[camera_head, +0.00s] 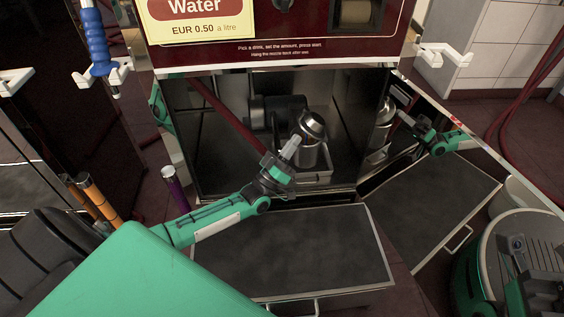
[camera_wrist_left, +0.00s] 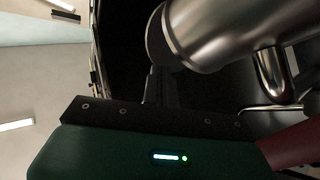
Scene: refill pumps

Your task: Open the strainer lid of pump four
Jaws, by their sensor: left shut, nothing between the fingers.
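Inside the open bay of the water pump stands a shiny metal strainer pot (camera_head: 310,155), with its rounded metal lid (camera_head: 312,124) on top. The lid looks tilted; I cannot tell whether it is unseated. My left gripper (camera_head: 291,147) is shut and empty, with its tips just in front of the pot, close to the lid's lower left. I cannot tell whether they touch. In the left wrist view, the metal cylinder (camera_wrist_left: 225,30) and a curved metal bar (camera_wrist_left: 272,75) are close beyond the dark fingers (camera_wrist_left: 160,85).
A dark motor (camera_head: 273,113) sits behind the pot. A light tray (camera_head: 318,178) lies under it. Dark lowered panels (camera_head: 290,255) lie in front.

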